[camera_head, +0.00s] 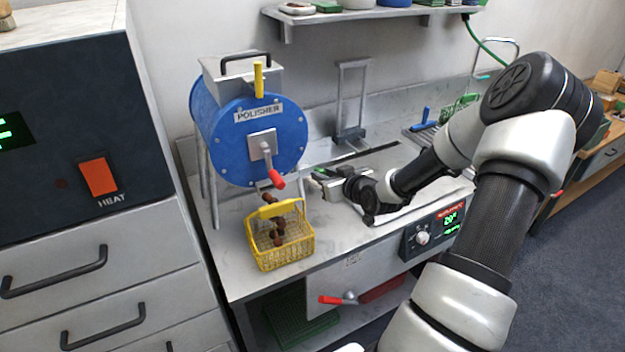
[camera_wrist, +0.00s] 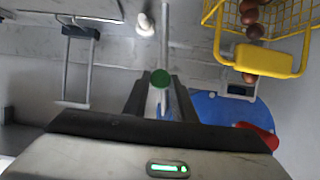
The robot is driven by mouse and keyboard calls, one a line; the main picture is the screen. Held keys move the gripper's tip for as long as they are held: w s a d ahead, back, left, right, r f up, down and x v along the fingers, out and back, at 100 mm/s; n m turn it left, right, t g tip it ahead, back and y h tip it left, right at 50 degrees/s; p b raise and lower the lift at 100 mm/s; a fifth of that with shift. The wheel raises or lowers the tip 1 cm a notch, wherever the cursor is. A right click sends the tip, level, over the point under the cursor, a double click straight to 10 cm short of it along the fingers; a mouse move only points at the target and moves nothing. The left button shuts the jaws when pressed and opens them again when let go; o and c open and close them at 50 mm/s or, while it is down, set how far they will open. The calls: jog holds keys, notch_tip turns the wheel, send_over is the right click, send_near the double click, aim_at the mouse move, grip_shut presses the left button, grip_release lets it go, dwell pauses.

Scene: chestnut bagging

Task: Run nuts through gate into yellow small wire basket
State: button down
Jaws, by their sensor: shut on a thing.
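The blue polisher drum (camera_head: 222,130) has a grey gate plate (camera_head: 262,144) on its front, with a red-tipped lever (camera_head: 277,179) slanting down to the right. Below it stands the yellow wire basket (camera_head: 288,255). Several brown nuts (camera_head: 277,222) show in a column from under the gate down into the basket. The basket (camera_wrist: 268,59) and nuts (camera_wrist: 248,14) also show in the wrist view, at the upper right. My gripper (camera_head: 322,183) is right of the gate, apart from lever and basket. It is shut on a green-ended thing (camera_wrist: 160,78), mostly hidden between the fingers.
The metal bench (camera_head: 345,232) is clear between basket and control box (camera_head: 432,230). A grey upright frame (camera_head: 352,100) stands behind my gripper. A blue-handled thing (camera_head: 421,118) and rack lie at the back right. A wall shelf (camera_head: 350,15) hangs above.

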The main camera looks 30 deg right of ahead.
jog(key=shift+d+r, duration=0.1)
jog(key=shift+d, duration=0.15)
jog(key=c, duration=1.5)
grip_release()
jog(key=shift+d, duration=0.1)
jog(key=p+v, duration=0.1)
jog(key=v, duration=1.6)
jog(key=shift+s, duration=0.1)
